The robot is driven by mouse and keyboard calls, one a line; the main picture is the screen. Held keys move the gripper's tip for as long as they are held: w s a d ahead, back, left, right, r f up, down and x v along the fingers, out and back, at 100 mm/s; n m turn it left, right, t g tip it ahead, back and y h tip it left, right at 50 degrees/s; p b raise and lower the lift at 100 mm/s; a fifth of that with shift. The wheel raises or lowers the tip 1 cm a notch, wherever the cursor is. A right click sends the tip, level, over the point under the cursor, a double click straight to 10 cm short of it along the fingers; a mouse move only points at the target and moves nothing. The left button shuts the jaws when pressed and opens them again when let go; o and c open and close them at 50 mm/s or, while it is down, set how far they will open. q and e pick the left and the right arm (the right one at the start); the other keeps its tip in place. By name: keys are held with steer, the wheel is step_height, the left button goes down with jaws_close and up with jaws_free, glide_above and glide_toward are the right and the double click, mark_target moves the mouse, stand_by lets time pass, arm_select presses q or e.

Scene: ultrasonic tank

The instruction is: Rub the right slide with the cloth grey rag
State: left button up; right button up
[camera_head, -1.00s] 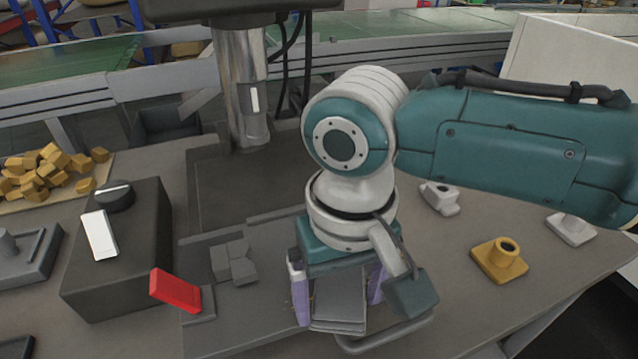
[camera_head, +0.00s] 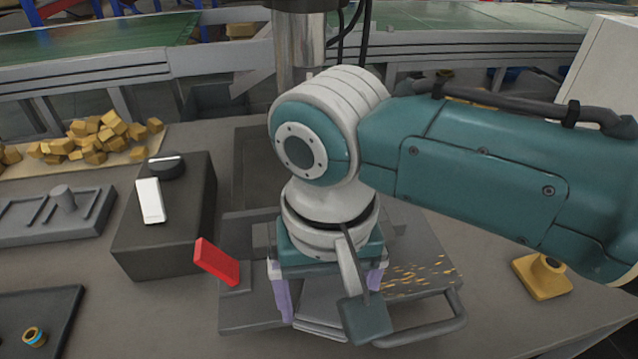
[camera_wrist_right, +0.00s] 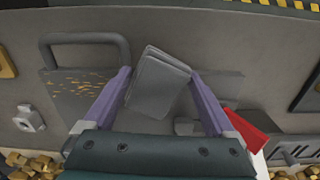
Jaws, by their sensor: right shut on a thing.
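The right slide (camera_head: 438,254) is a flat grey plate with orange specks and a looped handle, right of my right gripper in the head view. It shows at the left in the right wrist view (camera_wrist_right: 73,92). My right gripper (camera_head: 328,302) points down with purple fingers, shut on the grey rag (camera_wrist_right: 158,88), a folded grey cloth. In the head view the rag (camera_head: 318,318) is partly hidden by the fingers and wrist. The rag is beside the speckled area; I cannot tell whether it touches the surface below. My left gripper is not in view.
A red flap (camera_head: 217,262) stands close left of the gripper. A dark box (camera_head: 180,235) with a knob and a white switch is further left. Yellow blocks (camera_head: 95,140) lie at the back left. A yellow fitting (camera_head: 542,278) stands on the table at the right.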

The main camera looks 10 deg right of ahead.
steer(key=shift+r, duration=0.15)
steer(key=shift+d+p, duration=0.65)
steer(key=shift+d, duration=0.1)
steer(key=shift+w+d+f+p, duration=0.1)
steer(key=shift+d+p, duration=0.15)
steer(key=shift+d, duration=0.35)
steer(key=shift+w+d+f+p, duration=0.1)
steer(key=shift+d+p, duration=0.15)
steer(key=shift+d, duration=0.3)
steer(key=shift+d+r+p, duration=0.1)
steer(key=shift+d+p, duration=0.75)
steer(key=shift+d, duration=0.8)
jaws_close()
steer(key=w+d+p, duration=0.1)
steer(key=d+p, duration=0.1)
steer(key=d, duration=0.9)
steer(key=shift+r, duration=0.1)
